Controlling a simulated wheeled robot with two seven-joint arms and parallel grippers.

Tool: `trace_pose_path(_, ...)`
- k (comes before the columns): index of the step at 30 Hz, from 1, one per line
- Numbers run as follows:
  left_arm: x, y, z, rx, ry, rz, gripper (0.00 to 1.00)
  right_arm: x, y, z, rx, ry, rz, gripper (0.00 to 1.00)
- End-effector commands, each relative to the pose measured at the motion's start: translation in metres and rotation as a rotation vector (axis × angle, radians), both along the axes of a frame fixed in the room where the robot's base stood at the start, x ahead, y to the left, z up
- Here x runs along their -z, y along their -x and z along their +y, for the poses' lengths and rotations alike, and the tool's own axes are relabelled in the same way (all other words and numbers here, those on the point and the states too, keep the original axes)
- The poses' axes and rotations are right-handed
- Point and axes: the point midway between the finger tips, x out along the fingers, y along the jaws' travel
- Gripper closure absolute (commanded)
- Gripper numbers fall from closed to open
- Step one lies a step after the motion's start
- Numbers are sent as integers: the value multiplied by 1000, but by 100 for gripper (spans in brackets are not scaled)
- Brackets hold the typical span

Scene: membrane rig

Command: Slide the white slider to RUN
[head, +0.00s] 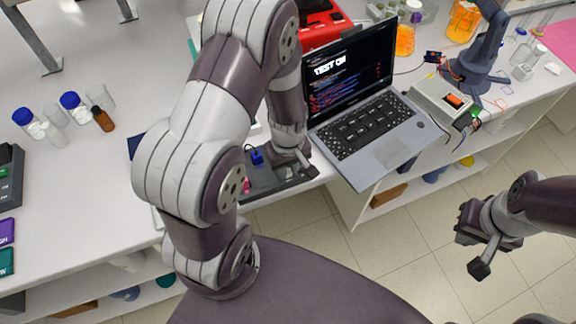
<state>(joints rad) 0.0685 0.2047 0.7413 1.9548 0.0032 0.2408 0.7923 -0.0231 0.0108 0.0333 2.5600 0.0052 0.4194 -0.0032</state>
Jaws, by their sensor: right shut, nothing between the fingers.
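A dark panel (268,184) lies at the front edge of the bench, left of the laptop. A blue part (257,157) and a small pink-red part (246,184) show on it. I cannot make out a white slider or a RUN mark; my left arm covers part of the panel. My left gripper (302,161) is low over the panel's right side, right of the blue part. Its fingers are too small and hidden to tell their state or whether they touch anything. My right gripper (479,268) is shut and empty, over the floor at the right.
An open laptop (370,120) stands just right of the panel. A beige box (442,100) with wires and a small robot arm (480,60) are beyond it. Vials and a brown bottle (102,118) stand at left. The floor at right is clear.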

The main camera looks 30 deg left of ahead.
Motion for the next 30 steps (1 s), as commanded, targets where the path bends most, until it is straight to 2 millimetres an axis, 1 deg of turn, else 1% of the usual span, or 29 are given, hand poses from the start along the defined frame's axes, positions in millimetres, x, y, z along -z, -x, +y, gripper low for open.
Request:
trace_pose_path(4, 0, -6, -4, 3, 0, -1, 100, 0, 0, 0, 0, 0, 0, 100)
trace_pose_path(9, -1, -26, -21, 3, 0, -1, 100, -1, 0, 0, 0, 0, 0, 100)
trace_pose_path(11, -1, -30, -25, 2, -1, -2, 100, -1, 0, 0, 0, 0, 0, 100)
trace_pose_path(18, -1, -32, -25, -1, 0, -6, 100, -1, 0, 0, 0, 0, 0, 100)
trace_pose_path(19, -1, -32, -25, -1, 0, -6, 73, -1, 0, 0, 0, 0, 0, 100)
trace_pose_path(21, -1, -32, -25, 0, 0, -6, 53, -1, 0, 0, 0, 0, 0, 100)
trace_pose_path(30, -3, -31, -25, 0, -1, -3, 53, 0, 0, 0, 0, 0, 0, 100)
